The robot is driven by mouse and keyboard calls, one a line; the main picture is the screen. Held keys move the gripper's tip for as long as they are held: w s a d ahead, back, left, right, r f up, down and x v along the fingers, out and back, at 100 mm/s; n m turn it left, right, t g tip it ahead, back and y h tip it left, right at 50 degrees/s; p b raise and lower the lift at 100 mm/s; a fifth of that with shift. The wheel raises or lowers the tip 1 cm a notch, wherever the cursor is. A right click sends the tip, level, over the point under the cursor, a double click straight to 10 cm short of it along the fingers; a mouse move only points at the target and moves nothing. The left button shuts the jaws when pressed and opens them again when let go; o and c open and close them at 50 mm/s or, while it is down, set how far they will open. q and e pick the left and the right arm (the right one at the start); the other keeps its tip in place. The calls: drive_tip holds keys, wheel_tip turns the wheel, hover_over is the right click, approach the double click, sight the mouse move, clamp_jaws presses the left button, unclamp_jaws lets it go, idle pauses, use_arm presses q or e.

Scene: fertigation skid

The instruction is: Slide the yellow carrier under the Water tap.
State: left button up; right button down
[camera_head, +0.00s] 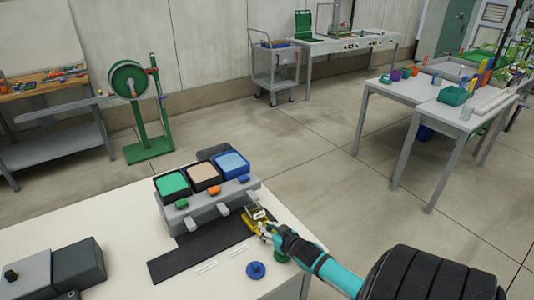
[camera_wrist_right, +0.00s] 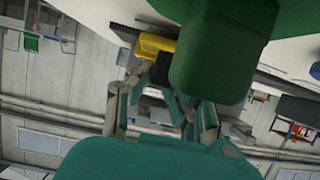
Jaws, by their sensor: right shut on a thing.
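The yellow carrier (camera_head: 250,217) is at the right end of a dark track (camera_head: 195,255) on the white table. It also shows in the right wrist view (camera_wrist_right: 152,45). My right gripper (camera_head: 263,228) comes in from the right and is shut on the carrier; the fingers (camera_wrist_right: 158,75) hide part of it. Behind the track stands a grey dispenser (camera_head: 205,208) with green, beige and blue-topped tanks and several grey spouts. The carrier is in front of the right, blue-topped tank (camera_head: 231,164). I cannot read which tap is Water. My left gripper is not in view.
A blue knob (camera_head: 256,270) stands in front of the track, and a green object (camera_head: 281,257) is beside my right gripper. A large green surface (camera_wrist_right: 225,50) fills much of the wrist view. A grey box (camera_head: 52,272) is at front left. The track left of the carrier looks clear.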

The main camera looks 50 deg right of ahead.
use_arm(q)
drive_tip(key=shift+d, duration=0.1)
use_arm(e)
drive_tip(key=shift+d, duration=0.25)
drive_tip(key=c, duration=1.4)
unclamp_jaws()
drive_tip(key=shift+s+d, duration=0.1)
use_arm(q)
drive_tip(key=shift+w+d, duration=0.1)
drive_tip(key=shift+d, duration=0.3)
use_arm(e)
drive_tip(key=shift+o, duration=1)
drive_tip(key=shift+s+a+r, duration=0.1)
drive_tip(key=shift+s+a, duration=0.1)
drive_tip(key=shift+s, duration=0.05)
drive_tip(key=v, duration=1.1)
drive_tip(key=shift+s, duration=0.25)
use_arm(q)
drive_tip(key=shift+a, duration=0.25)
